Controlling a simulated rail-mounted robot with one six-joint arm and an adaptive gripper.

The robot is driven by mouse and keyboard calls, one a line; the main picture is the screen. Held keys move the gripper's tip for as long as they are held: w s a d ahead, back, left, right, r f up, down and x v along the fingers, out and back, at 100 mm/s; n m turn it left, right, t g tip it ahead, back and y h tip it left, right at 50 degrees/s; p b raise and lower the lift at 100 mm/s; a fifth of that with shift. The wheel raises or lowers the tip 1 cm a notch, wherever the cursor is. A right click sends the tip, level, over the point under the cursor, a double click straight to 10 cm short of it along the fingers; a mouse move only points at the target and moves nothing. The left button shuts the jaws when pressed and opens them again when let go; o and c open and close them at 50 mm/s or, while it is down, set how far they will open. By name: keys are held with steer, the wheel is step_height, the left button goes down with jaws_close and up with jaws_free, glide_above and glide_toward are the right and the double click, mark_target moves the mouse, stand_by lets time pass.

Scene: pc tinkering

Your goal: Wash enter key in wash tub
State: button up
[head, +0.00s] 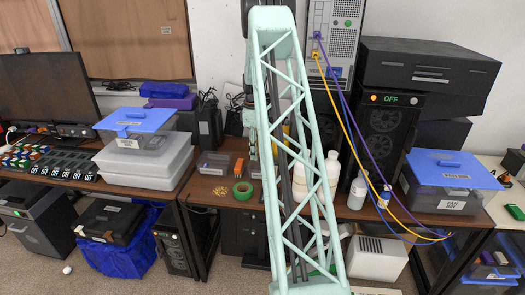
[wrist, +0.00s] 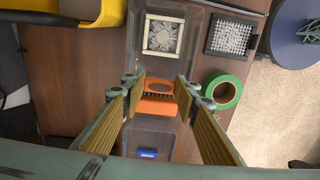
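My gripper (wrist: 160,88) is open in the wrist view, its two yellow-padded fingers apart with nothing clearly held. An orange piece (wrist: 156,106) with a round opening and dark slots shows between and beyond the fingertips; I cannot tell whether they touch it. A small blue piece with white lettering (wrist: 147,154) lies in a clear tray below it in the picture. It may be the enter key, but the lettering is too small to read. A clear tub (wrist: 192,50) holds a white-framed grille (wrist: 163,37). I cannot tell which container is the wash tub.
A green tape roll (wrist: 223,91) lies right of the fingers; it also shows in the head view (head: 242,190). White bottles (head: 332,166) stand on the bench behind my arm. Purple and yellow cables (head: 352,125) hang across the right side.

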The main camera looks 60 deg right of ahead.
steer(key=w+a+m, duration=0.1)
steer(key=w+a, duration=0.4)
steer(key=a, duration=0.6)
steer(key=w+a+r+m, duration=0.1)
steer(key=w+a, duration=0.4)
steer(key=a, duration=0.6)
steer(key=w+a, duration=0.5)
steer(key=a, duration=0.7)
steer(key=s+a+m, duration=0.1)
steer(key=a, duration=1.6)
steer(key=s+a+r+m, duration=0.1)
steer(key=s+a+m, duration=0.1)
steer(key=a, duration=1.5)
steer(key=shift+a+r, duration=0.25)
